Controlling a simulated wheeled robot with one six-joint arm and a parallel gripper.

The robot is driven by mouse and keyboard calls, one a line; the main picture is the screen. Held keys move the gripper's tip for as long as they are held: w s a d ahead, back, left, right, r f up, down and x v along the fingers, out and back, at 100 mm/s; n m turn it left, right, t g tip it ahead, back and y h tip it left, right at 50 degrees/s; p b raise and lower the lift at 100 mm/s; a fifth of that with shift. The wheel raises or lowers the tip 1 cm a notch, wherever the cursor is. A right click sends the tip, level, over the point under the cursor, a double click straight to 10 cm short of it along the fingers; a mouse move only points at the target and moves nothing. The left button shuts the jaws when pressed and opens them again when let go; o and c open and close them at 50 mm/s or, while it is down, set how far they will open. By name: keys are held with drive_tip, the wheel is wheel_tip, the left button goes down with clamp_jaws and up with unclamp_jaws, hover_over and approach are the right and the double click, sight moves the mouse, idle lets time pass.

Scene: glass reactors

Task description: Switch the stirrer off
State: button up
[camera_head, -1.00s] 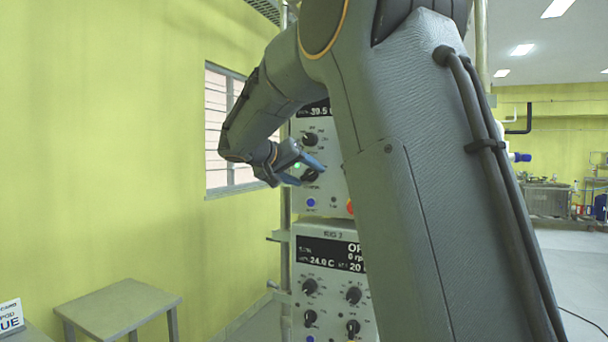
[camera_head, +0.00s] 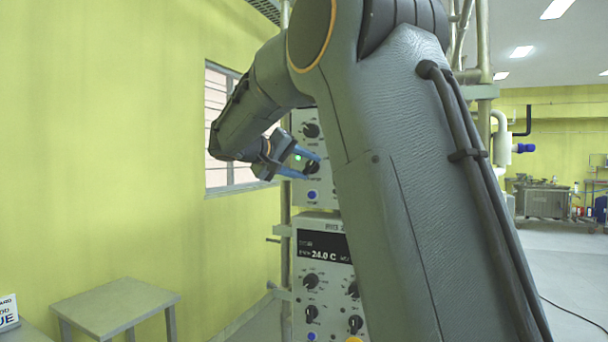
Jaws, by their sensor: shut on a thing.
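The upper grey control panel (camera_head: 298,202) is partly hidden behind my arm. It has a black upper knob (camera_head: 311,130), a black lower knob (camera_head: 312,167), a lit green lamp (camera_head: 298,158) and a blue button (camera_head: 312,195). My gripper (camera_head: 313,168) is at this panel from the left, its two blue fingers shut on the lower knob, one above and one below it. My arm hides the panel's display and right side. Which knob belongs to the stirrer is not readable.
A second panel (camera_head: 301,262) below reads 24.0 C and has several black knobs; my arm covers its right part. Metal frame posts (camera_head: 285,200) stand beside the panels. A small grey table (camera_head: 115,303) is at the lower left, with free floor between.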

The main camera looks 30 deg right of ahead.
drive_tip(key=n+b, duration=0.1)
drive_tip(key=n+h+b, duration=0.1)
drive_tip(key=n, duration=0.1)
drive_tip(key=shift+f, duration=0.3)
drive_tip(key=shift+n+g+h+b, duration=0.3)
drive_tip(key=shift+n+h+b, duration=0.65)
drive_tip(key=shift+n, duration=0.75)
drive_tip(key=o, duration=1.1)
drive_tip(key=shift+c, duration=0.2)
drive_tip(key=shift+a, duration=0.1)
drive_tip(key=b+v, duration=0.1)
drive_tip(key=v, duration=0.6)
drive_tip(key=shift+s+a, duration=0.2)
drive_tip(key=shift+a, duration=0.15)
